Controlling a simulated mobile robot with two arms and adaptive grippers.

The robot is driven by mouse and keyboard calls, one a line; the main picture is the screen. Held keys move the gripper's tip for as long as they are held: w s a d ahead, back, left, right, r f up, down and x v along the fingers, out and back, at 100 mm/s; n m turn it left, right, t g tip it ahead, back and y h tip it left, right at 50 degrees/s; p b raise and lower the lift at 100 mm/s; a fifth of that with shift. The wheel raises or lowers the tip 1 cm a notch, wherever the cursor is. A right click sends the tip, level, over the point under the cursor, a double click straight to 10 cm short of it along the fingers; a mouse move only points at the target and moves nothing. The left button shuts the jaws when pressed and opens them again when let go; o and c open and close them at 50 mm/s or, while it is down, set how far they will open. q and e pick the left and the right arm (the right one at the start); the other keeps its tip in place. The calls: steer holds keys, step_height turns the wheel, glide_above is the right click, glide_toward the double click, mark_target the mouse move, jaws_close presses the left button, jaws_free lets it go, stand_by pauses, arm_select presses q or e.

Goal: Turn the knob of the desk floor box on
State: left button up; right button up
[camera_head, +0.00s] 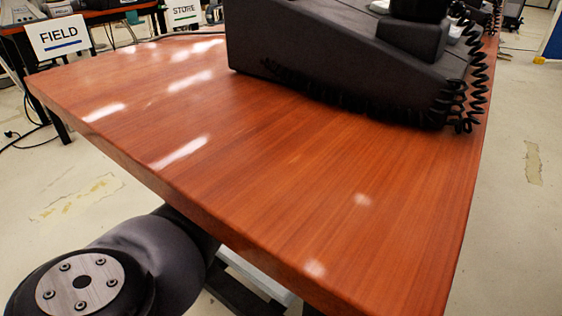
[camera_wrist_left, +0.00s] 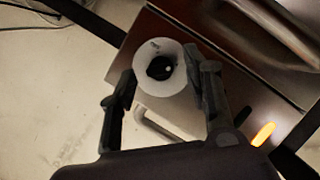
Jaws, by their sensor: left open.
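The knob (camera_wrist_left: 160,67) shows in the left wrist view as a black round centre on a pale round dial. It is on the metallic face of the desk floor box (camera_wrist_left: 178,112). My left gripper (camera_wrist_left: 160,76) is open, with one finger on either side of the dial in the picture. I cannot tell whether either finger touches the knob. The knob, the box and my left gripper do not show in the head view. My right gripper is in neither view.
An orange light (camera_wrist_left: 262,134) glows at the lower right of the wrist view. A wooden table (camera_head: 270,170) fills the head view, mostly bare in front. My arm is beside the table's left edge.

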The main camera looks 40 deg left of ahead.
arm_select(q)
steer(key=v, duration=1.2)
